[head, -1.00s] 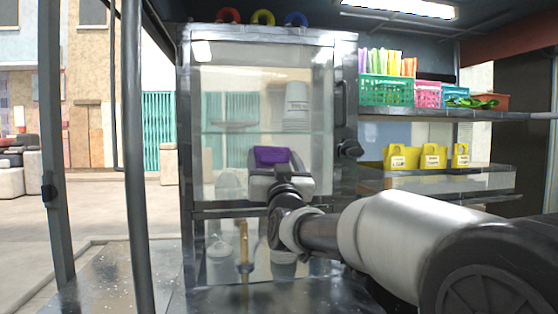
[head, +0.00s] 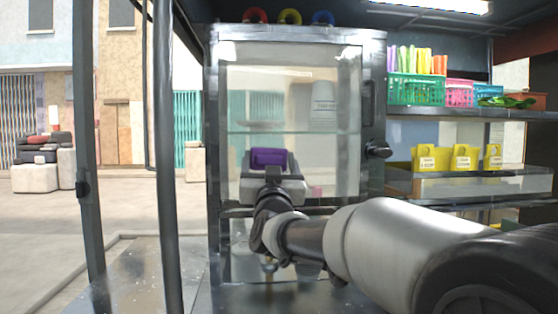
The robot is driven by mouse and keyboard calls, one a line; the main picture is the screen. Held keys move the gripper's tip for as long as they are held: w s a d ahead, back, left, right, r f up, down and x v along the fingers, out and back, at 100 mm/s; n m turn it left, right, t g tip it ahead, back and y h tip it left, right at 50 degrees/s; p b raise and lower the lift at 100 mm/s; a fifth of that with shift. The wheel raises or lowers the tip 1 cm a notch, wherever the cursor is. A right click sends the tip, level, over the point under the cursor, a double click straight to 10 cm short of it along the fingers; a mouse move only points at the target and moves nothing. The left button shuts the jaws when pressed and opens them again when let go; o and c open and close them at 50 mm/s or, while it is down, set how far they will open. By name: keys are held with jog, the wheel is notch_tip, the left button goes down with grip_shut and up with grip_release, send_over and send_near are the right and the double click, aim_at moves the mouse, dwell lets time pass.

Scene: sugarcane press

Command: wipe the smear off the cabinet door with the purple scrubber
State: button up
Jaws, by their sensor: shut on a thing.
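The purple scrubber (head: 269,158) is held at the end of my arm, in front of the glass of the cabinet door (head: 290,100). My gripper (head: 270,175) is shut on it; the fingers are mostly hidden by the gripper body and wrist. I cannot tell whether the scrubber touches the glass. A faint brownish streak (head: 285,73) shows near the top of the door glass; I cannot tell whether it is the smear or a reflection. The door's lower part is partly hidden by my arm.
A dark knob (head: 378,150) sticks out at the cabinet's right. Shelves to the right hold a green basket (head: 416,90) and yellow holders (head: 465,157). A dark post (head: 163,150) stands left of the cabinet. Coloured rings (head: 290,17) sit on top.

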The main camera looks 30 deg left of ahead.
jog(key=shift+s+a, duration=0.25)
jog(key=shift+a, duration=0.05)
jog(key=shift+w+r+p, duration=0.1)
jog(key=shift+r+p, duration=0.5)
jog(key=shift+r, duration=0.25)
jog(key=shift+w+d+f+b, duration=0.15)
jog(key=shift+w+d+b, duration=0.2)
jog(key=shift+d+b, duration=0.15)
jog(key=shift+w+d+b, duration=0.8)
jog(key=shift+d, duration=0.25)
jog(key=shift+w+d+b, duration=0.75)
jog(key=shift+d, duration=0.25)
jog(key=shift+w+d, duration=0.55)
jog(key=shift+d, duration=0.2)
jog(key=shift+w+d, duration=1.2)
jog(key=shift+d, duration=0.25)
jog(key=s+d, duration=0.3)
jog(key=s, duration=0.1)
jog(key=shift+s+d, duration=0.3)
jog(key=shift+s, duration=0.1)
